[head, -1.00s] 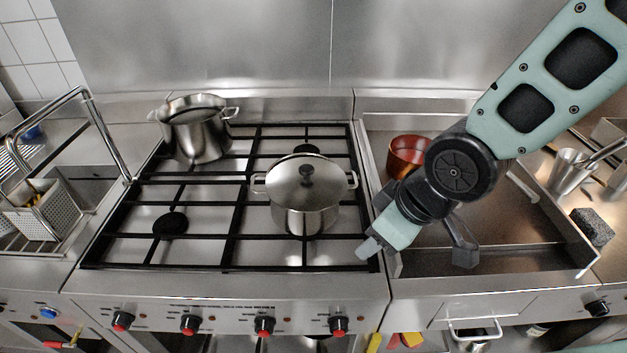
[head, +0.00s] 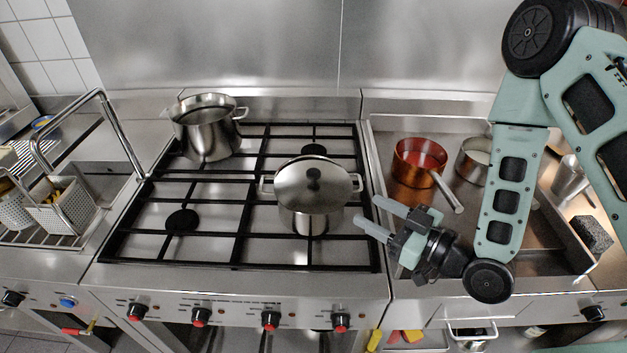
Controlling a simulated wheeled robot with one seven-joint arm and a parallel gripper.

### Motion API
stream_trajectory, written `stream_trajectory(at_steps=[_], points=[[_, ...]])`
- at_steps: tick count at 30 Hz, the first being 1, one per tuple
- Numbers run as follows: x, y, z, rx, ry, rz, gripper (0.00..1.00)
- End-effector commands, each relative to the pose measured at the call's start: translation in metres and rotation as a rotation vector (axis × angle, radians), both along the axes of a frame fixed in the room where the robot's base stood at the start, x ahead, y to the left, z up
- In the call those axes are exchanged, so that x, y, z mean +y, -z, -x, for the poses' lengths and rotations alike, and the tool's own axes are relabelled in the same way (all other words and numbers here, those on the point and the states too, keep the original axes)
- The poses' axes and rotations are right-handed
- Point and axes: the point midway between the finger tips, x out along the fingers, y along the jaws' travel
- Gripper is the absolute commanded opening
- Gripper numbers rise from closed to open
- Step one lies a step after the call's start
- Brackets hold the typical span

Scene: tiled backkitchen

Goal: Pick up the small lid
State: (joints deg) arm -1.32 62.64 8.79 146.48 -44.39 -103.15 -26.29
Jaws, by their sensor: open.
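The small lid (head: 312,184) is steel with a dark knob on top. It lies on a steel pot (head: 310,220) with two side handles, on the right part of the gas hob. My gripper (head: 366,212) is open and empty, to the right of the pot and lid. Its two fingers point left towards the pot, apart from the lid.
A larger steel pot (head: 206,130) stands at the hob's back left. A copper pan (head: 417,165) with a long handle and a small steel pan (head: 473,160) stand on the right counter. A dark sponge block (head: 592,233) lies far right. The hob's front left is clear.

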Motion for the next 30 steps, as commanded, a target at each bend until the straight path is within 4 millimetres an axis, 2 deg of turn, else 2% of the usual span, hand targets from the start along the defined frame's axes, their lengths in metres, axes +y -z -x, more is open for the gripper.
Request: stream_trajectory(at_steps=[5,12,16,18,30], points=[[-0.003,-0.001,-0.001,-0.022,0.019,-0.042,0.51],[0.012,0.002,-0.015,-0.025,0.018,-0.042,0.51],[0.032,-0.007,-0.031,-0.022,0.017,-0.042,0.51],[0.033,0.002,-0.035,-0.024,0.019,-0.040,0.51],[0.042,0.002,-0.046,-0.026,0.015,-0.041,0.51]])
